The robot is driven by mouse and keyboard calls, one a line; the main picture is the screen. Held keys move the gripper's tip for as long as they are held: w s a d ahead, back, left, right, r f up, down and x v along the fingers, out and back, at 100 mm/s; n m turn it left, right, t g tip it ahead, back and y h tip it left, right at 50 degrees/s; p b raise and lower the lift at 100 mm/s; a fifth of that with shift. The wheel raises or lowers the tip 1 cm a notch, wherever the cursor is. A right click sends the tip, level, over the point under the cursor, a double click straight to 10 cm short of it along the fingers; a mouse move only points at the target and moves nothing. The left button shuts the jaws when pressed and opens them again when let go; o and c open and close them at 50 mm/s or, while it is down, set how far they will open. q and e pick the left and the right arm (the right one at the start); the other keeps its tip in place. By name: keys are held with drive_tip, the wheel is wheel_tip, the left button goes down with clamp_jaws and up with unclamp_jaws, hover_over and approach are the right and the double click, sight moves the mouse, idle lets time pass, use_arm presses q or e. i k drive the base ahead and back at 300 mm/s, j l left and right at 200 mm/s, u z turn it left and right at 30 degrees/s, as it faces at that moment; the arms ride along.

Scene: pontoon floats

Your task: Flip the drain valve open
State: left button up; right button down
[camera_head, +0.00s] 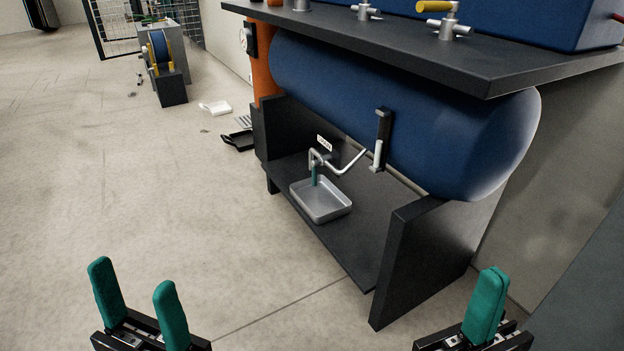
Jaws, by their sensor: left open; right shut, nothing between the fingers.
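The drain valve (323,158) is a small light-grey pipe fitting under the blue tank (385,115), below a small white label (324,143). A bent grey pipe (346,162) joins it from the right. A short teal piece (314,176) points down from its left end, over a grey metal tray (332,214); whether this is a handle I cannot tell. My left gripper (135,280) is open and empty at the lower left, with two green fingers. My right gripper (487,290) is shut and empty at the lower right. Both are well apart from the valve.
The tray stands on a dark shelf (358,240) between dark side panels (410,262). A dark bench top (430,55) with several small valves overhangs the tank. A reel stand (168,75) is at the back left. The floor at left is mostly clear.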

sight(315, 162)
drive_tip(key=i+j, duration=0.3)
drive_tip(key=i+j+z, duration=0.1)
drive_tip(key=i+j, duration=0.2)
drive_tip(key=j, duration=0.15)
drive_tip(key=i+j, duration=0.3)
drive_tip(key=i+j+z, duration=0.15)
drive_tip(key=i+j, duration=0.15)
drive_tip(key=j, duration=0.2)
drive_tip(key=i+j, duration=0.25)
drive_tip(key=j, duration=0.15)
drive_tip(key=i+j+z, duration=0.1)
drive_tip(key=i+j, duration=0.2)
drive_tip(key=j, duration=0.15)
